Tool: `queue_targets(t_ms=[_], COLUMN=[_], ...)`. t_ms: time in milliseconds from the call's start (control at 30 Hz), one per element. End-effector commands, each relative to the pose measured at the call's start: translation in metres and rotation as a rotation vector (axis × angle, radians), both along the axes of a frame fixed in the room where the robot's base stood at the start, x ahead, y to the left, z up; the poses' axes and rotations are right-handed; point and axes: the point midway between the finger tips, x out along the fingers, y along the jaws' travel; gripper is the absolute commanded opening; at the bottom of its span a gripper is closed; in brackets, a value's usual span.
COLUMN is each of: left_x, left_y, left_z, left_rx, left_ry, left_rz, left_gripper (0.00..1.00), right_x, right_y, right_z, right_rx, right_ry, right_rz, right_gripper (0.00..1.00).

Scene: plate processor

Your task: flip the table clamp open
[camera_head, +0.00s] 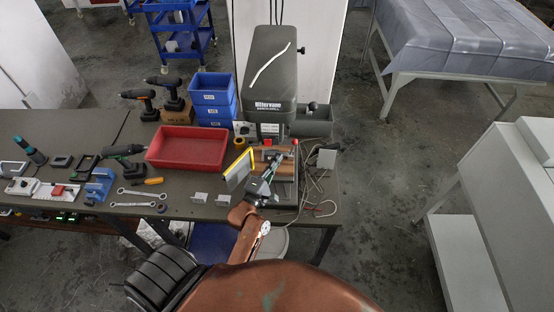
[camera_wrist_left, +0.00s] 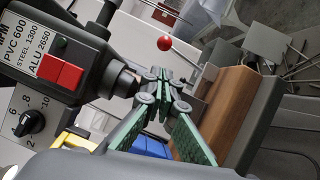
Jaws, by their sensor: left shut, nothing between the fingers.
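The table clamp has a red ball knob (camera_head: 295,142) on a thin lever and sits by the drill press on the workbench. In the left wrist view the red knob (camera_wrist_left: 164,43) shows beyond my fingertips, with its lever running down to the right. The clamp's lower part is partly hidden behind the fingers. My right gripper is in neither view.
The drill press (camera_head: 270,75) stands behind the clamp. A yellow-edged plate (camera_head: 240,166) is close left of my gripper. A red tray (camera_head: 188,147) and stacked blue bins (camera_head: 214,95) are further left. Loose cables (camera_head: 318,180) lie at right. A wooden block (camera_wrist_left: 235,100) is beside the fingers.

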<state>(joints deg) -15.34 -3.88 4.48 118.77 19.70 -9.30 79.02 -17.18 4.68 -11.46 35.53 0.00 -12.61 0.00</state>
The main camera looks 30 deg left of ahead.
Motion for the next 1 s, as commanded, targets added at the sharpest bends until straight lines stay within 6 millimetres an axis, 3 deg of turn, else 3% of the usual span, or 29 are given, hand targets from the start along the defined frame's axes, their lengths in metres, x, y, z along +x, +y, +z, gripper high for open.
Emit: queue_targets(t_ms=[200,400,1000], left_x=[0.040,0.063,0.071], left_y=[0.005,0.008,0.010], left_z=[0.005,0.006,0.007], left_rx=[0.000,0.000,0.009], left_ry=[-0.001,0.001,0.008], left_rz=[-0.001,0.000,0.004], left_gripper=[0.00,0.00,0.00], right_x=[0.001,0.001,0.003], right_y=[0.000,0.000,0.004], right_z=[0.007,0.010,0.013], right_rx=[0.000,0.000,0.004], right_ry=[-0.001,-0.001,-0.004], right_rz=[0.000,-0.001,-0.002], right_gripper=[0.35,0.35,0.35])
